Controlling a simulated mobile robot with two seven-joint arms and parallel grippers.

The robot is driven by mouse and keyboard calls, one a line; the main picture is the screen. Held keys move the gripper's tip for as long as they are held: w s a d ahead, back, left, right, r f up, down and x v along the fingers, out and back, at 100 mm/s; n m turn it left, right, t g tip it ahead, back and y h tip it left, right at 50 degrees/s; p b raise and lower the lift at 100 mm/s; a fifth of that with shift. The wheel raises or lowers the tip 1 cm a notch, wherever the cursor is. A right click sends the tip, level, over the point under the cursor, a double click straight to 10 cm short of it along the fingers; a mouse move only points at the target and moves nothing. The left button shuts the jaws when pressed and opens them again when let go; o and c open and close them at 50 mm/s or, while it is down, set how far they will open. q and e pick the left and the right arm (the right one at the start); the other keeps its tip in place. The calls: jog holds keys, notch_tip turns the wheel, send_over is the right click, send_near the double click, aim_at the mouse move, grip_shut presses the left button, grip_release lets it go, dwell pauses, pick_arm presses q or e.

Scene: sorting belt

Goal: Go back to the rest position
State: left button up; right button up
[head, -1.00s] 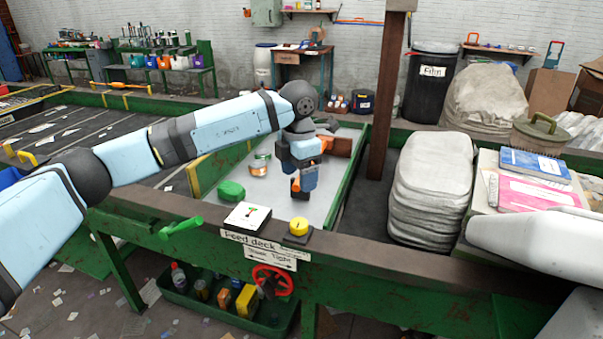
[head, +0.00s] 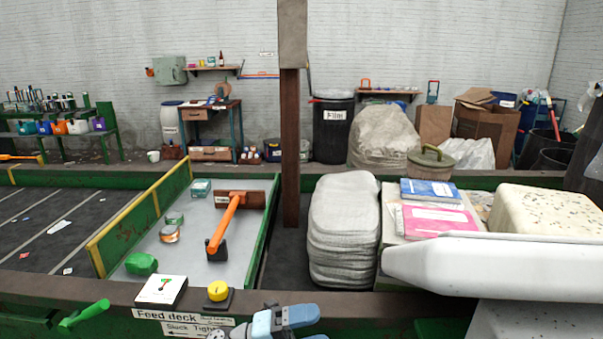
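Part of my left arm's light-blue and grey end shows at the bottom edge in the head view, with the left gripper (head: 290,318) in front of the feed deck's front beam.
Cans (head: 169,234) and a green lump (head: 141,263) lie on the deck. A white box (head: 161,290) and a yellow button (head: 218,291) sit on the front beam. A brown post (head: 290,150) stands behind. Stacked grey sacks (head: 342,228) and books (head: 437,220) are to the right.

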pick_arm(q)
jog(key=s+a+f+n+t+y, duration=0.1)
jog(key=a+f+n+t+y, duration=0.6)
jog(key=n, duration=0.5)
jog(key=s+a+f+n+t+y, duration=0.2)
jog(key=a+f+n+t+y, duration=0.3)
jog(key=n+t, duration=0.5)
jog(key=s+a+f+n+g+y, duration=0.3)
jog(key=s+a+f+n+g, duration=0.15)
jog(key=s+f, duration=0.3)
jog(key=s+a+f+n+g+y, duration=0.3)
jog(key=s+a+f+n, duration=0.1)
jog(key=s+f+n, duration=0.3)
notch_tip(320, 180, up, 10)
jog(key=s+a+m+p, duration=0.1)
jog(key=p, duration=1.2)
jog(key=shift+m, duration=0.35)
jog(key=shift+s+t, duration=0.1)
jog(key=shift+t, duration=0.15)
